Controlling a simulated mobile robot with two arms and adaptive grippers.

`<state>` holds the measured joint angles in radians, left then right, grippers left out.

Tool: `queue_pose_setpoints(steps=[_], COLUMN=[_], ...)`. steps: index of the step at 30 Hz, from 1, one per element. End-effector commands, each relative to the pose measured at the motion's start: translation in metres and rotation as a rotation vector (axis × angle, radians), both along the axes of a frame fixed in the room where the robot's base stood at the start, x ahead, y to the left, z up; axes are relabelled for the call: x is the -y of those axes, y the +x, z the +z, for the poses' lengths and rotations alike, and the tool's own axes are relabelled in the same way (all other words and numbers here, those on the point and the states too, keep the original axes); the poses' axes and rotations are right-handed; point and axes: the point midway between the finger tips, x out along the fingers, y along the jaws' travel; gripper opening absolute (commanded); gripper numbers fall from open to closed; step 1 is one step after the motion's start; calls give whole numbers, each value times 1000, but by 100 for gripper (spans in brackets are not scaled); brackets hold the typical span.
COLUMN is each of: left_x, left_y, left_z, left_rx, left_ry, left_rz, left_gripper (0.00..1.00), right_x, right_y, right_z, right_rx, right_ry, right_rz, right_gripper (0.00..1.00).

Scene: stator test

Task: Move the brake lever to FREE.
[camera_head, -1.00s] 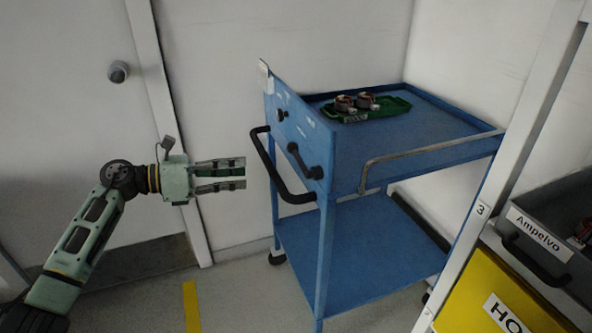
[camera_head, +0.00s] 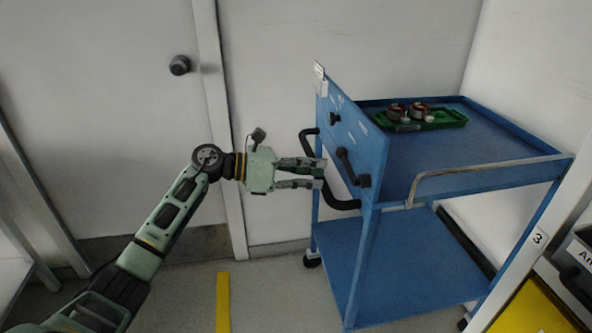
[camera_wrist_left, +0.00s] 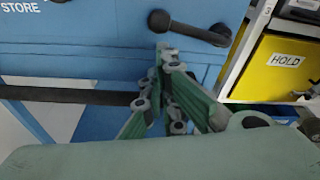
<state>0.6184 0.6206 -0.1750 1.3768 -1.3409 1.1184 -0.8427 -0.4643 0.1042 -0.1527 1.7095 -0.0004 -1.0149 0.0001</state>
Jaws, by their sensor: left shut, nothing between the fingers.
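The black lever (camera_head: 350,165) is on the side panel of the blue cart (camera_head: 372,136), slanting down to the right in the head view. In the left wrist view the lever (camera_wrist_left: 195,31) runs from a round end at left to a thicker end at right. I cannot read any FREE label. My left gripper (camera_head: 322,173) is shut and empty, just left of the lever in the head view, over the gap inside the cart's black handle (camera_head: 345,204). Its fingertips (camera_wrist_left: 167,55) point up just below the lever in the left wrist view; I see no clear contact. My right gripper is not in view.
A smaller black knob (camera_head: 334,119) is on the same panel. A green tray (camera_head: 440,118) with motor-like parts stands on the cart's top. The handle bar (camera_wrist_left: 60,95) crosses the left wrist view below the panel. A yellow HOLD bin (camera_wrist_left: 275,65) is at right.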

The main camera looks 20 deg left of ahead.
Motion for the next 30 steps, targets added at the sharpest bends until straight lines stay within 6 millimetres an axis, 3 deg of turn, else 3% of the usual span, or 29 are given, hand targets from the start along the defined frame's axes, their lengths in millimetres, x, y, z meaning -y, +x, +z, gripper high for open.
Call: queue_pose_setpoints(steps=[7,23,30], left_x=[19,20,19], left_y=[12,13,14], left_z=[-4,-4,-1], left_rx=[1,12,44], left_ry=[-1,8,30], left_rz=[1,1,1], left_gripper=[0,0,0], right_x=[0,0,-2], right_y=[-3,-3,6], right_z=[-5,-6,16], right_rx=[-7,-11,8], right_ry=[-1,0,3], right_rz=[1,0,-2], right_gripper=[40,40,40])
